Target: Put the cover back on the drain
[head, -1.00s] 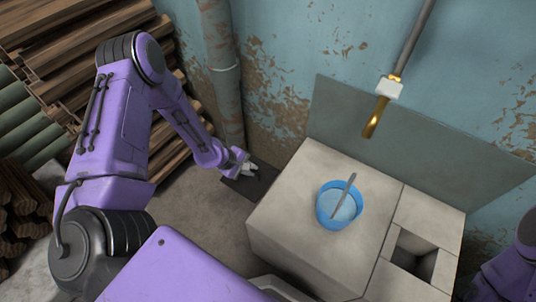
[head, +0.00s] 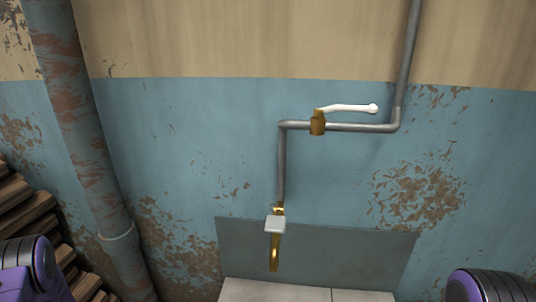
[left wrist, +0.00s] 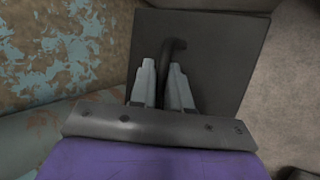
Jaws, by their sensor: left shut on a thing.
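The drain cover (left wrist: 215,55) is a dark, flat square plate with a bent bar handle (left wrist: 172,48). In the left wrist view my left gripper (left wrist: 164,68) has its two pale fingers on either side of the handle and is shut on it. The plate lies just beyond the fingers, close to the peeling wall. I cannot tell whether it touches the floor. The head view now faces the wall, so the cover, the drain opening and both grippers are out of that view.
A pipe with a brass spout (head: 274,255) and a white-handled valve (head: 347,108) runs along the wall. The stone block's top (head: 275,291) shows at the bottom edge. A thick rusty pipe (head: 85,140) and stacked logs (head: 22,208) stand left. Bare floor (left wrist: 285,90) lies right of the cover.

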